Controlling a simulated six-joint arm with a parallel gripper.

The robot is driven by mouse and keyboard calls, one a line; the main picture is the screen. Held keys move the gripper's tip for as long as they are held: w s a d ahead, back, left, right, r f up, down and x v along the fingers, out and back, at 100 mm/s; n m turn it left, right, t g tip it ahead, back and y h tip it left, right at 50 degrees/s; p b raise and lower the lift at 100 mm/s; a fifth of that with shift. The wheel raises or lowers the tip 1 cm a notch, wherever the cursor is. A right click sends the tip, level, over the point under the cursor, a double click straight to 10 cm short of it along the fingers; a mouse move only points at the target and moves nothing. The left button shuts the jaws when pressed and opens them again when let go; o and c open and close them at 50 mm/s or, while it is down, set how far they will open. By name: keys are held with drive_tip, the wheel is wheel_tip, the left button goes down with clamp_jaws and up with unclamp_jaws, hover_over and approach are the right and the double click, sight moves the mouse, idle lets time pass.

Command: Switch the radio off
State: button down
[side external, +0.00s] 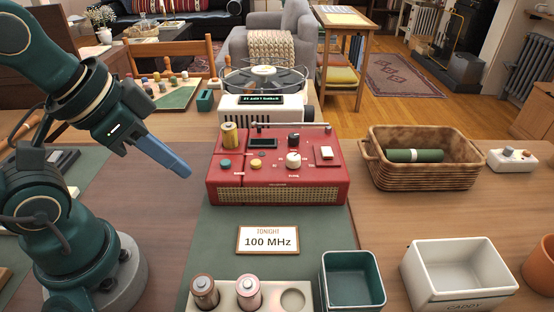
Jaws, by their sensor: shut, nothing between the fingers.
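The red radio (278,185) stands on the green mat at the middle of the table. Its top panel carries a dark display (263,142), a white tuning knob (293,160), a dark knob (294,140), a pale rocker-like switch (326,153) on the right, and small green and orange buttons. A gold battery (230,136) stands upright at its left rear. I cannot tell from the display or switch whether the radio is on. My gripper (184,171) is shut and empty, its blue fingers pointing down right, just left of the radio and apart from it.
A card reading 100 MHz (268,241) lies before the radio. A battery holder (268,302) with two batteries, a green bin (352,270) and a white caddy (458,297) stand in front. A wicker basket (425,176) is right; a white turntable-like device (265,108) stands behind.

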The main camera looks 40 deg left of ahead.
drive_tip(key=w+d+r+m+h, duration=0.2)
drive_tip(key=w+r+m+h, duration=0.15)
drive_tip(key=w, duration=0.35)
drive_tip(key=w+d+r+m+h, duration=0.2)
drive_tip(key=w+r+m, duration=0.2)
drive_tip(key=w, duration=0.2)
drive_tip(key=w+a+h, duration=0.1)
drive_tip(key=w+a, duration=0.2)
drive_tip(key=w, duration=0.5)
hover_over(333, 153)
drive_tip(key=s+a, duration=0.1)
drive_tip(key=a, duration=0.1)
drive_tip(key=shift+n, duration=0.45)
wheel_tip(333, 153, down, 12)
drive_tip(key=shift+s+a+r, duration=0.15)
drive_tip(key=shift+s+f, duration=0.2)
drive_tip(key=shift+f, duration=1.6)
drive_tip(key=shift+h, duration=0.25)
